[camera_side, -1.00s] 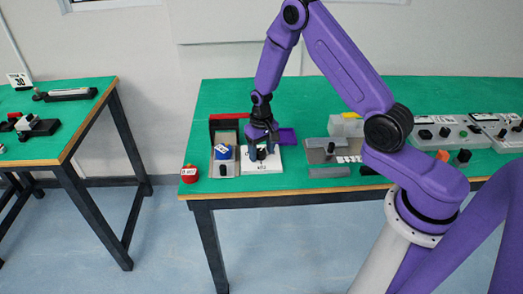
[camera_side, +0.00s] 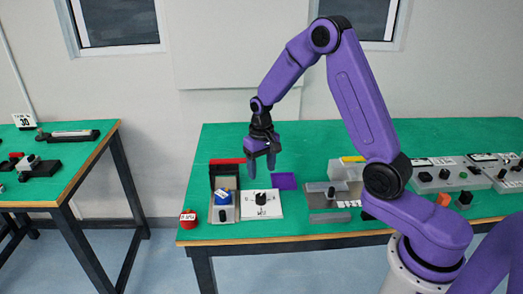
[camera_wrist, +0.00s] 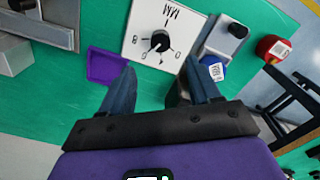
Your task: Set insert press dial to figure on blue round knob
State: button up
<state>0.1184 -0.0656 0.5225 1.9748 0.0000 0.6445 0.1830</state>
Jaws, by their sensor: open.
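The dial is a white square plate (camera_side: 270,209) with a black knob (camera_side: 261,198) in its middle. In the wrist view the plate (camera_wrist: 140,22) shows upside-down figures around the knob (camera_wrist: 158,41); a small white mark is on the knob, but its exact reading is unclear. The blue round knob (camera_side: 222,198) sits left of the dial, in a grey and black unit. In the wrist view the blue knob (camera_wrist: 213,69) carries a white label, too small to read. My gripper (camera_side: 262,170) is open and empty above the dial; its fingers (camera_wrist: 160,72) are apart.
A red round item (camera_side: 187,219) with a white label stands at the front left table corner. A purple flat tray (camera_side: 284,181) lies behind the dial. A grey fixture (camera_side: 322,193) stands to the right, with grey control boxes (camera_side: 440,176) farther right.

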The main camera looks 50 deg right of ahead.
notch_tip(320, 180, up, 6)
jog(key=shift+f, duration=0.1)
dwell(0.4)
jog(key=s+a+r+n, duration=0.4)
jog(key=s+a+n, duration=0.3)
jog(key=s+a, duration=0.45)
jog(key=s+d+r+n, duration=0.1)
jog(key=s+n, duration=0.7)
jog(key=s, duration=1.2)
jog(key=shift+s+d, duration=0.25)
jog(key=shift+d, duration=0.65)
